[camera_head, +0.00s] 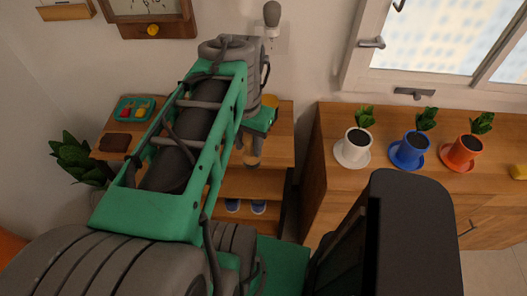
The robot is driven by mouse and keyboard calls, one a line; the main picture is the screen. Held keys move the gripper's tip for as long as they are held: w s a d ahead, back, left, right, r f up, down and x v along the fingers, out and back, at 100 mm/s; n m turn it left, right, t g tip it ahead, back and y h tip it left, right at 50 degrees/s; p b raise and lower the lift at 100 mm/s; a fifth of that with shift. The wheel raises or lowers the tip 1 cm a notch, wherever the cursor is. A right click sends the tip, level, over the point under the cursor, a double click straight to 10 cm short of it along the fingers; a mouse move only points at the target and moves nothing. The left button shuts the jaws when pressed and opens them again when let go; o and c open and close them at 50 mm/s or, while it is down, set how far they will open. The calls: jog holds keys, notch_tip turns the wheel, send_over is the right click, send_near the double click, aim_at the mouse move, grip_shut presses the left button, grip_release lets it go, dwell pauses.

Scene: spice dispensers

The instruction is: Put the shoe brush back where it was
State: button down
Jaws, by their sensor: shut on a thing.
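My gripper (255,138) is beyond my green and grey arm, over the low wooden shelf unit (275,180) by the wall. It is shut on a small tan and dark thing (252,159), which looks like the shoe brush. The thing is held near the front of the unit's top and is partly hidden by the gripper. I cannot tell from this view whether it touches the shelf. My arm hides the middle of the unit's top.
A green tray (134,109) and a dark brown item (115,142) lie on the unit's left side. Blue slippers (245,207) are on a lower shelf. White, blue and orange potted plants (409,150) stand on the right cabinet. A leafy plant (79,158) is at left.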

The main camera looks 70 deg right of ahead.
jog(key=shift+d+f+p, duration=0.75)
jog(key=shift+d+f, duration=2.5)
jog(key=shift+d, duration=0.25)
jog(key=shift+d+f+p, duration=0.7)
jog(key=shift+d+f, duration=2.5)
jog(key=shift+d, duration=0.25)
jog(key=shift+f, duration=0.25)
jog(key=c, duration=1)
grip_release()
jog(key=shift+r, duration=0.1)
